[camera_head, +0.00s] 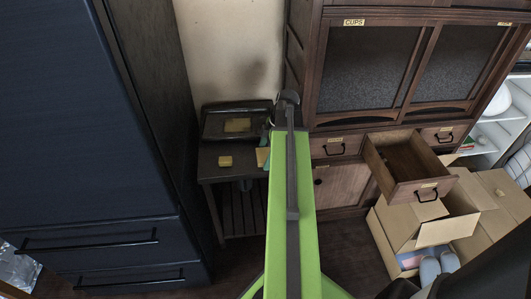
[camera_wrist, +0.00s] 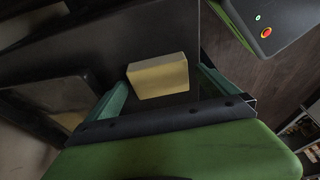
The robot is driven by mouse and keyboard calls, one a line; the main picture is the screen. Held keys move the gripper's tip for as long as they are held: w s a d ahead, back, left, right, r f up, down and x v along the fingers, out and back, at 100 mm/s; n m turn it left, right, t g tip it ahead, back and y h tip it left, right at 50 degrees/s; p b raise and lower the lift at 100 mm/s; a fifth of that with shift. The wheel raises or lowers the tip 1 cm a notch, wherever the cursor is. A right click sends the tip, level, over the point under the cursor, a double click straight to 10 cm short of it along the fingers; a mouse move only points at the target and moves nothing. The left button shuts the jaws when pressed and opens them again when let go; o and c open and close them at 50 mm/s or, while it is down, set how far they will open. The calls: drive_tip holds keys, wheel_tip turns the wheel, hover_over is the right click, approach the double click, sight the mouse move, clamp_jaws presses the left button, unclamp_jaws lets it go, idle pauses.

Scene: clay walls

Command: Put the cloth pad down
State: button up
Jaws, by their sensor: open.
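A pale yellow pad, which looks like the cloth pad (camera_wrist: 158,75), shows as a small thick block in the wrist view. It lies between and just beyond the teal fingers of my gripper (camera_wrist: 162,82), which are apart. Dark surface shows around it; I cannot tell whether a finger touches it. In the head view a small yellow pad (camera_head: 225,161) lies on the dark side table (camera_head: 207,174). A tan piece (camera_head: 262,157) sits beside my arm, partly hidden by it. My arm hides most of my gripper there.
A black tray (camera_head: 212,133) stands at the table's back with a yellowish item (camera_head: 238,125) in it. A dark cabinet (camera_head: 90,120) is on the left. At right are a wooden cupboard (camera_head: 345,20), an open drawer (camera_head: 404,185) and an open cardboard box (camera_head: 410,238).

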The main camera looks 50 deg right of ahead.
drive_tip(key=p+v, duration=1.1)
drive_tip(key=v, duration=0.1)
drive_tip(key=shift+r+p, duration=0.15)
drive_tip(key=shift+p, duration=0.2)
drive_tip(key=shift+s, duration=0.1)
